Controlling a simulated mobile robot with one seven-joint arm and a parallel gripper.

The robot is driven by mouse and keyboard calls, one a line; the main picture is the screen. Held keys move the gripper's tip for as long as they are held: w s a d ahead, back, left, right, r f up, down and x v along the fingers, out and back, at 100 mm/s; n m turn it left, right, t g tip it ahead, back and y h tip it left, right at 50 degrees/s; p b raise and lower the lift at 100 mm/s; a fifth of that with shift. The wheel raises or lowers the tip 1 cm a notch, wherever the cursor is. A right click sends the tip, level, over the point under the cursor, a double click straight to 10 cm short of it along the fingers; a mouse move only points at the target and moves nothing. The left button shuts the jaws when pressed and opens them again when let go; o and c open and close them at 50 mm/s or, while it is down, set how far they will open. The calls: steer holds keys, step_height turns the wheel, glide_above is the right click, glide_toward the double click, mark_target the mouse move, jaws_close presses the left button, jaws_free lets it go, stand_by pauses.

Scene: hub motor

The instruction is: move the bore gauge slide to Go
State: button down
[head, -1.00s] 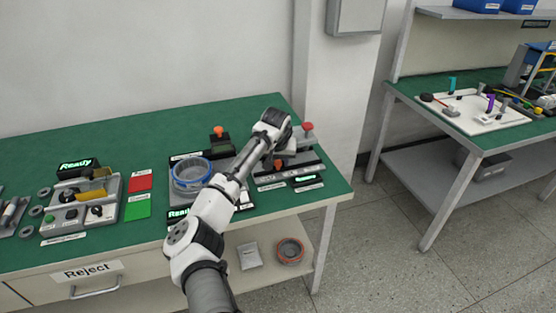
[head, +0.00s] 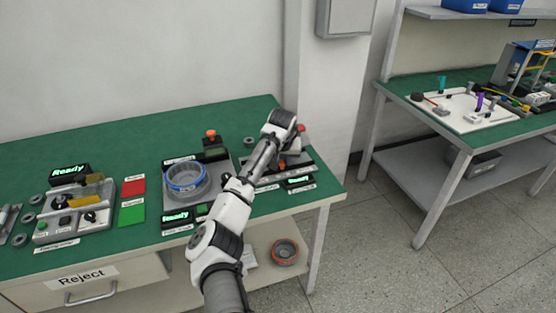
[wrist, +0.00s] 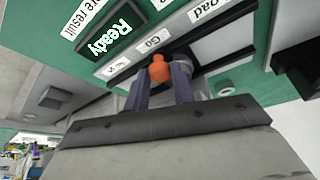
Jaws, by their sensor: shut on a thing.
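The bore gauge slide's orange knob (wrist: 159,68) is between my gripper's fingers in the wrist view. My gripper (wrist: 161,84) is shut on it, with one dark finger on each side. The knob sits next to the white "Go" label (wrist: 153,41) beside the dark rail (wrist: 222,62). In the head view the orange knob (head: 282,163) shows small beside my arm's end, at the right part of the bench. Much of the slide body is hidden behind the fingers and arm.
A lit "Ready" display (wrist: 110,38) is near the rail, and a "Load" label (wrist: 208,8) lies past it. A blue ring (head: 186,177) sits on a fixture to the left. A second bench (head: 470,150) is at right.

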steer(key=c, duration=1.2)
jaws_free()
steer(key=shift+o, duration=0.2)
steer(key=b+v, duration=0.3)
steer(key=v, duration=1)
steer(key=shift+r, duration=0.4)
